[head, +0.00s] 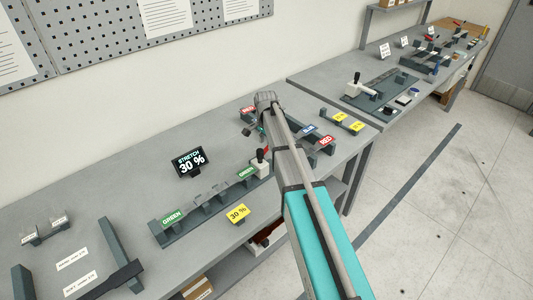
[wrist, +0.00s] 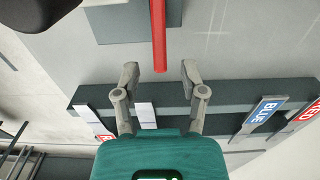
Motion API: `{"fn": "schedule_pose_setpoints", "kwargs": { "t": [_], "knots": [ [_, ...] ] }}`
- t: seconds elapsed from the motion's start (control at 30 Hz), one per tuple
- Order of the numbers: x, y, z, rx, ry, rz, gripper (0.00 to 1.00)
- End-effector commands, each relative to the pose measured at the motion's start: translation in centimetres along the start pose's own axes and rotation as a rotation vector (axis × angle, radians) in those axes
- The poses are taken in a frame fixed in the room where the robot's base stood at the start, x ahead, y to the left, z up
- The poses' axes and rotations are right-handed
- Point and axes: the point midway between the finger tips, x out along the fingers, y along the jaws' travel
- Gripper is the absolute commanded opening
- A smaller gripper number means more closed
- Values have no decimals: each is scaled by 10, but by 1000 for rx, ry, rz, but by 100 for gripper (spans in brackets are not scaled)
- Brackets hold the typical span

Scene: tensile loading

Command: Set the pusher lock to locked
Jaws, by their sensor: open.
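My gripper (wrist: 159,70) is open. In the wrist view the end of a long red bar (wrist: 158,35) reaches down between its two fingertips, with a gap on both sides. I cannot tell whether this bar is the pusher lock. In the head view my gripper is mostly hidden behind my arm, near the back of the near table. No lock marking is readable.
A dark fixture (wrist: 230,118) with a blue sign (wrist: 263,116) and red signs lies below the fingers in the wrist view. In the head view a display (head: 189,162) reads "STRETCH 30 %". A second table (head: 330,80) carries more fixtures. Bare tabletop shows behind the display.

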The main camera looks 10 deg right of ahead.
Motion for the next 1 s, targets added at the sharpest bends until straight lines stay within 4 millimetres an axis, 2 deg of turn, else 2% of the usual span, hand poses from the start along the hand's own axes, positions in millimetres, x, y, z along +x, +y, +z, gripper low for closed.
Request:
{"fn": "schedule_pose_setpoints", "kwargs": {
  "t": [0.1,0.4,0.97,1.0],
  "knots": [
    [14,0,0,0,0,0,54],
    [32,0,-1,1,0,0,54],
    [37,1,-1,2,0,0,54],
    [37,1,-1,2,0,0,47]
  ]
}}
